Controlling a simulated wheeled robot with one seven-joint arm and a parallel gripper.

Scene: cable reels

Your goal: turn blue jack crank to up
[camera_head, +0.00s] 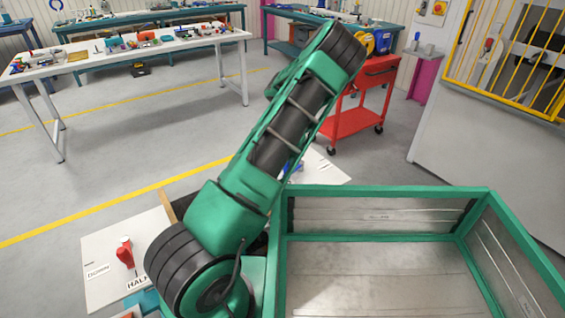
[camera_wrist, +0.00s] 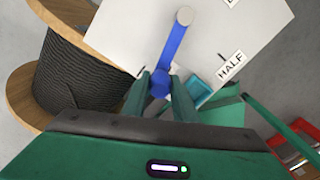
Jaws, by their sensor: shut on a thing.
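The blue jack crank (camera_wrist: 173,48) shows in the wrist view against a white panel (camera_wrist: 118,35). In the head view only a small bit of the blue crank (camera_head: 291,167) shows past my arm, and my gripper is hidden there. A HALF label (camera_wrist: 231,66) is on the panel to the right of the crank.
A cable reel (camera_wrist: 85,75) stands left of the panel in the wrist view. A red crank (camera_head: 125,253) sits on another white panel (camera_head: 100,290). My arm is beside a green-framed bin (camera_head: 380,237). A red cart (camera_head: 352,122) and a white table (camera_head: 130,54) stand beyond.

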